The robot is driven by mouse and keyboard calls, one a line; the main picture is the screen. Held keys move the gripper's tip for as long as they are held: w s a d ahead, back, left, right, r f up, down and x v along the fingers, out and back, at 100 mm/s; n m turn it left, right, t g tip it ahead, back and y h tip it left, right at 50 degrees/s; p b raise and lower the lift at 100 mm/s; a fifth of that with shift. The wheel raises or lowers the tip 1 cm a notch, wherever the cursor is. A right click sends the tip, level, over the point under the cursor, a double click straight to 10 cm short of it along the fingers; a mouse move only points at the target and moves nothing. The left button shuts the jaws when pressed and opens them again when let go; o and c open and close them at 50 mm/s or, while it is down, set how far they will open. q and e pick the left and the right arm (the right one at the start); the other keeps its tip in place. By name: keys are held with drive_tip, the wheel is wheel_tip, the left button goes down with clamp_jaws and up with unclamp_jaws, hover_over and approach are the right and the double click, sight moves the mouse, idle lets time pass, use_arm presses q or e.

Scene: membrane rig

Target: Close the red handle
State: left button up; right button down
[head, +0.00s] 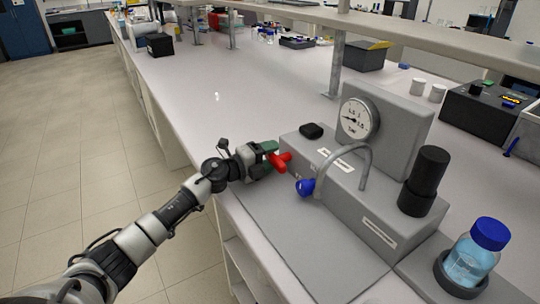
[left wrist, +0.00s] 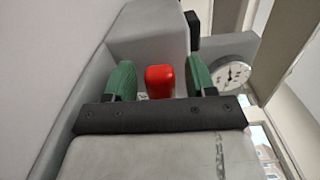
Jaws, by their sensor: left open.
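The red handle (head: 280,161) sits on the left front of the grey membrane rig (head: 378,219). It also shows in the left wrist view (left wrist: 159,81), standing between the two green fingers with a visible space on each side. My left gripper (head: 268,151) is open, with its fingers at the handle; it also shows in the left wrist view (left wrist: 160,85). Whether a finger touches the handle is hard to tell. A blue handle (head: 305,187) is on the rig just right of the red one. My right gripper is not in view.
A pressure gauge (head: 359,118) stands on the rig, with a curved grey tube and a black cylinder (head: 424,178) beside it. A blue-capped bottle (head: 473,254) stands at the front right. The bench left of the rig is mostly clear. A shelf runs above the bench.

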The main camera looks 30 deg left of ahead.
sight(281, 159)
use_arm(q)
drive_tip(key=c, duration=0.9)
drive_tip(key=shift+m, duration=0.4)
drive_tip(key=m, duration=0.1)
drive_tip(key=m+b, duration=0.1)
drive_tip(key=m, duration=0.1)
drive_tip(key=shift+s+r+m, duration=0.1)
drive_tip(key=shift+r+m, duration=0.2)
drive_tip(key=shift+r, duration=0.1)
drive_tip(key=m, duration=0.3)
drive_tip(key=r+m+b, duration=0.1)
drive_tip(key=shift+s+d, duration=0.15)
drive_tip(key=shift+d, duration=0.2)
drive_tip(key=m, duration=0.3)
drive_tip(key=m+b, duration=0.1)
drive_tip(key=m, duration=0.1)
drive_tip(key=shift+s+d+r, duration=0.15)
drive_tip(key=shift+s+d, duration=0.1)
drive_tip(key=shift+d, duration=0.15)
drive_tip(key=shift+s+d+r+m+b, duration=0.1)
drive_tip(key=shift+d+m+b, duration=0.1)
drive_tip(key=shift+m, duration=0.7)
drive_tip(key=shift+s+d+m+b, duration=0.1)
drive_tip(key=shift+d+m+b, duration=0.05)
drive_tip(key=shift+m, duration=0.75)
